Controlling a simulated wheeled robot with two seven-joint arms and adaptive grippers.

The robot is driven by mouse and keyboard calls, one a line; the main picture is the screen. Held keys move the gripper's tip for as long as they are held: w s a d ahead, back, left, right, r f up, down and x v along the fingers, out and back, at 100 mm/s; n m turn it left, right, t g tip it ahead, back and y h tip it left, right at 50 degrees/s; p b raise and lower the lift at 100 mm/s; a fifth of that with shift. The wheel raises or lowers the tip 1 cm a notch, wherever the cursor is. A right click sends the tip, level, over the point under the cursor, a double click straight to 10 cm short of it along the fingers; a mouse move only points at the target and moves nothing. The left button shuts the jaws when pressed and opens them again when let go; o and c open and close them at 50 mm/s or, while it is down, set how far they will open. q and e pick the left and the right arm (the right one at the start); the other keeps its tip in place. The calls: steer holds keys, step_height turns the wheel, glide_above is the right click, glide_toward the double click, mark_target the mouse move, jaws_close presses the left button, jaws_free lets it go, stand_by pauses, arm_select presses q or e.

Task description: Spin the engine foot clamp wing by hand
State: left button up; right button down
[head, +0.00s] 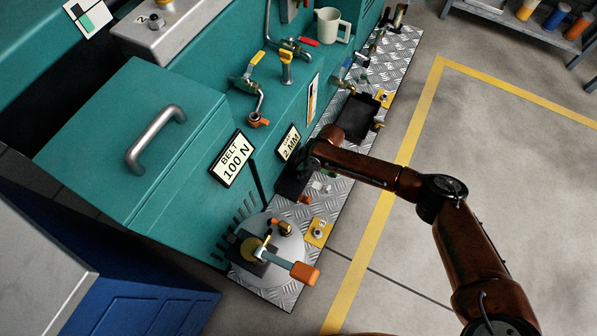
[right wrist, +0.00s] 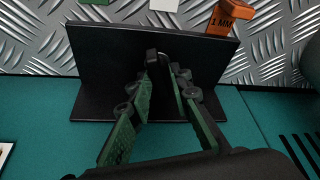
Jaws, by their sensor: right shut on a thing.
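My right gripper (head: 305,165) is low beside the teal machine, over a black block (head: 288,184) on the tread-plate strip. The arm hides much of this spot in the head view. In the right wrist view, the green-padded fingers (right wrist: 166,65) converge at the black block (right wrist: 98,62). They are shut on a small dark piece that appears to be the clamp wing (right wrist: 152,57); its shape is mostly hidden between the fingertips. My left gripper is not in view.
An orange tag marked 1 MM (right wrist: 232,16) lies at the block's edge. A round plate with an orange-handled lever (head: 303,272) stands nearer. Another black block (head: 358,118) is farther along the strip. Valves and pipes (head: 255,85) line the machine.

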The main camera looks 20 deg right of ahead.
steer(key=n, duration=0.2)
steer(key=n+g, duration=0.1)
steer(key=n, duration=0.1)
steer(key=shift+n+g+y, duration=0.3)
steer(key=shift+n, duration=0.1)
steer(key=shift+n, duration=0.3)
steer(key=c, duration=1.9)
jaws_free()
steer(key=shift+c, duration=0.2)
arm_select(q)
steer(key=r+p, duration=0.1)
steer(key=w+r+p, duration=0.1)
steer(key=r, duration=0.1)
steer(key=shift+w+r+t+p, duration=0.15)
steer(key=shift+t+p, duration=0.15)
steer(key=shift+p, duration=0.1)
arm_select(e)
steer(key=v, duration=0.8)
